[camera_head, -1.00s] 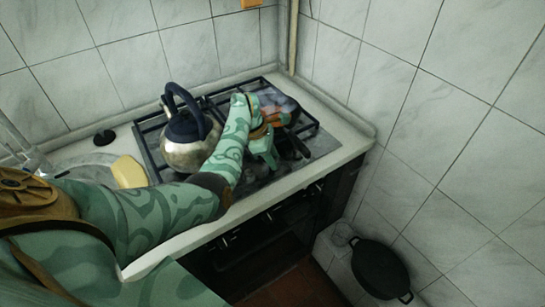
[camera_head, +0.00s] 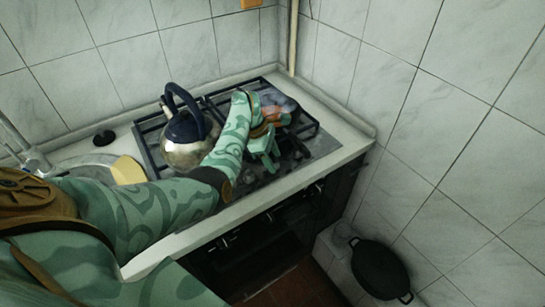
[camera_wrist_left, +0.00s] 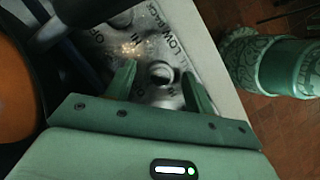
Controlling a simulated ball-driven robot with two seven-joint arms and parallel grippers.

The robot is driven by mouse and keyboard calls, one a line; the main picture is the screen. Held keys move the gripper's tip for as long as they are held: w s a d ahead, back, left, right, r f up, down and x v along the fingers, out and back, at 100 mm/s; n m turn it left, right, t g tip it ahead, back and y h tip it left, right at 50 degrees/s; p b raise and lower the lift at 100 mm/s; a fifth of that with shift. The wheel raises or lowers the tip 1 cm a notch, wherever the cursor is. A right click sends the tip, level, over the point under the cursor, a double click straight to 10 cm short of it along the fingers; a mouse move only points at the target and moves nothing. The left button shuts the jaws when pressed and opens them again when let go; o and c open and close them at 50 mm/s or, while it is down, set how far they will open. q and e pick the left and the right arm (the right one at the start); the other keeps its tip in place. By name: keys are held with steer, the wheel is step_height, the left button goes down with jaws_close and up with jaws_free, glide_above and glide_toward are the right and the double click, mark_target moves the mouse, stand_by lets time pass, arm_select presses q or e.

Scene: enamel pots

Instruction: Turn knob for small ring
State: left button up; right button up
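The stove (camera_head: 318,152) has a panel (camera_wrist_left: 180,30) marked OFF, LOW, HI and BACK in the left wrist view. A small round metal piece with a dark centre, apparently a knob or its mount (camera_wrist_left: 160,75), sits on this panel. My left gripper (camera_wrist_left: 160,84) is open, its two green fingers on either side of the round piece with gaps visible. In the head view my left gripper (camera_head: 266,150) is over the right part of the stove, where the arm hides the panel. I cannot make out a small ring. My right gripper is not in view.
A steel kettle (camera_head: 185,150) with a dark blue handle stands left of my forearm on the stove. An orange object (camera_wrist_left: 15,90) is close at the left of the wrist view. A black pan (camera_head: 380,268) is low at the right. Tiled walls close off the back and right.

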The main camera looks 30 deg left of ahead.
arm_select(q)
steer(key=shift+r, duration=0.1)
steer(key=p+v, duration=0.5)
steer(key=v, duration=1.1)
steer(key=shift+a, duration=0.15)
